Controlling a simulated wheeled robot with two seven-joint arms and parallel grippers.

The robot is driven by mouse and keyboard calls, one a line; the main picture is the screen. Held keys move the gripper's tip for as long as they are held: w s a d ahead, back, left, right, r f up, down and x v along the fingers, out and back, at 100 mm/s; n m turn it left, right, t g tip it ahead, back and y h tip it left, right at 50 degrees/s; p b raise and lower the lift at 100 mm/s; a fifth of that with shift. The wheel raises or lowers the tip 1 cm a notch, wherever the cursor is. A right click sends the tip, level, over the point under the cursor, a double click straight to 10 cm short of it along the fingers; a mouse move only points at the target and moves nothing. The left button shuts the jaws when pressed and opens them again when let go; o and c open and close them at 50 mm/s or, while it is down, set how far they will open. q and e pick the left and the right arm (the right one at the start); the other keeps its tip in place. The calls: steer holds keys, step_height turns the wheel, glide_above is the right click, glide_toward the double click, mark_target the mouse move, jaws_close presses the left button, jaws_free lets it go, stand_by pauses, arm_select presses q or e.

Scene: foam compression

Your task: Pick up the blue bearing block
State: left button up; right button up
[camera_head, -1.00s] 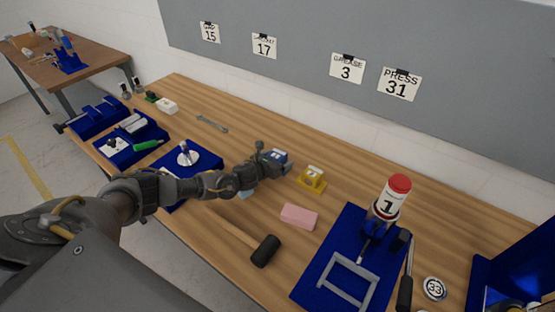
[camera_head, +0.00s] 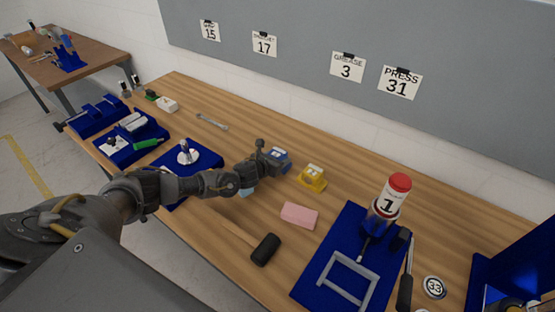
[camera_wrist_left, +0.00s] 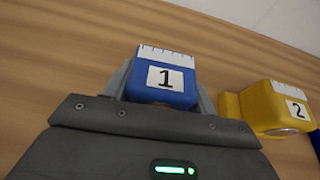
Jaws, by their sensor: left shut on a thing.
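The blue bearing block (camera_wrist_left: 163,78) carries a white label "1" and a white scale strip in the left wrist view. It also shows at the end of my left arm in the head view (camera_head: 278,154). My left gripper (camera_wrist_left: 163,88) is shut on it, with a finger at each side. In the head view my left gripper (camera_head: 270,157) is over the middle of the bench, and I cannot tell how high the block is above the wood. My right gripper is not in view.
A yellow block (camera_head: 313,177) labelled "2" stands just right of the blue block. A pink foam piece (camera_head: 299,216), a hammer (camera_head: 265,250) and a blue press plate (camera_head: 316,273) lie nearer. A wrench (camera_head: 212,123) lies at the back left.

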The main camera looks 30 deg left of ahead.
mark_target(280, 150)
arm_select(q)
steer(key=shift+r, duration=0.2)
steer(key=shift+w+r+b, duration=0.1)
steer(key=shift+r+b, duration=0.2)
steer(key=shift+b, duration=0.1)
step_height(280, 150, up, 2)
steer(key=shift+r+b, duration=0.15)
steer(key=shift+b, duration=0.6)
steer(key=s+d+r+b, duration=0.5)
steer(key=s+r, duration=0.4)
steer(key=s, duration=0.4)
steer(key=shift+d+r, duration=0.3)
steer(key=shift+r, duration=0.1)
